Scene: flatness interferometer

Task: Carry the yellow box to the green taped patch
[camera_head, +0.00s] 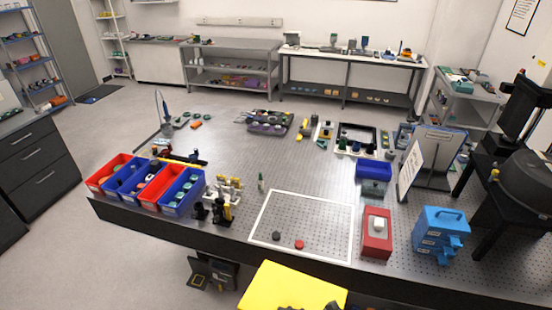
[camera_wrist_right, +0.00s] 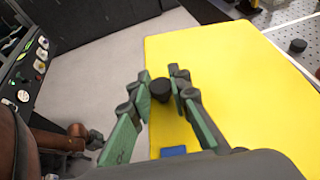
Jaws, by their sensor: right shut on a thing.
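The yellow box (camera_head: 292,286) shows at the bottom of the head view, in front of the table's near edge and cut off by the frame. Its flat yellow face fills much of the right wrist view (camera_wrist_right: 225,85). My right gripper (camera_wrist_right: 163,84) is shut on a small black knob on the box, near one edge. A blue mark (camera_wrist_right: 173,152) lies on the box below the fingers. Dark parts at the head view's bottom edge overlap the box; I cannot tell which parts they are. My left gripper and the green taped patch are not visible.
The table (camera_head: 225,145) holds red and blue bins (camera_head: 110,173), a white-outlined area (camera_head: 353,225) with two pucks, a red box (camera_head: 376,245) and blue drawers (camera_head: 440,232). A dark object (camera_head: 213,270) is below the table edge. Floor at left is clear.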

